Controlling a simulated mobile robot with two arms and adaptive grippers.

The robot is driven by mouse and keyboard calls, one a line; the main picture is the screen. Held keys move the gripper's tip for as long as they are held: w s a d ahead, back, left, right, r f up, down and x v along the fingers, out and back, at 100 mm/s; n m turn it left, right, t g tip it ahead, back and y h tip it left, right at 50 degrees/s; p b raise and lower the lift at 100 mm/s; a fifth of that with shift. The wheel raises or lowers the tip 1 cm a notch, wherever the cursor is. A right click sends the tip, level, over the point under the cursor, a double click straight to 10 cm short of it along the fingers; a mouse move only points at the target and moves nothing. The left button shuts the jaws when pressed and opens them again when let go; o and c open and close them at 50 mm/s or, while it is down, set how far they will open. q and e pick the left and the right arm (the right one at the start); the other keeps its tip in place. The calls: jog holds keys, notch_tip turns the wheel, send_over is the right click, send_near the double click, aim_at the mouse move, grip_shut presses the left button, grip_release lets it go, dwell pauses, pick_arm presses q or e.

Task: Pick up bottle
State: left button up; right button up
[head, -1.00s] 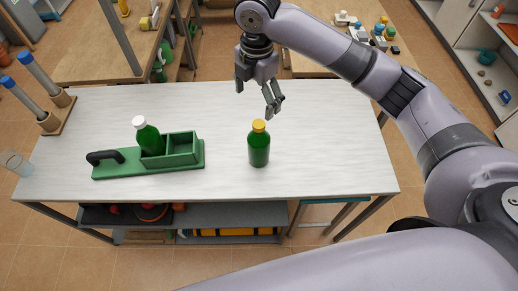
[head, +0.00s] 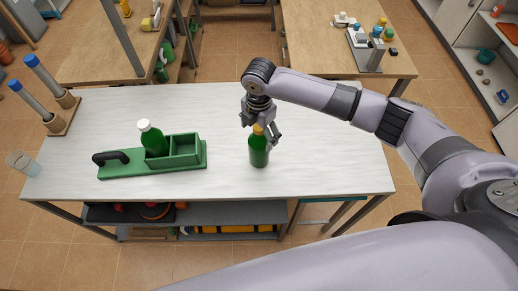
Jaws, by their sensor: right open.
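A green bottle with a yellow cap (head: 259,153) stands upright on the white table (head: 330,160), right of its middle. My right gripper (head: 260,132) is open, pointing down at the bottle's top, with its fingers around or just behind the yellow cap; I cannot tell whether they touch it. A second green bottle with a white cap (head: 152,139) stands in the green carrier (head: 185,160) on the left of the table. The left gripper is not in view.
Blue-capped cylinders on a wooden stand (head: 62,122) are at the table's left end, with a clear glass (head: 22,163) near the left edge. Another wooden table (head: 335,40) with small items stands behind. The table's right part is clear.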

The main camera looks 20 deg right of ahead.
aim_at(258, 158)
jog(key=shift+s+d+f+p, duration=0.1)
jog(key=shift+f+p, duration=0.2)
jog(key=shift+f, duration=1.45)
jog(key=shift+r, duration=0.1)
grip_shut()
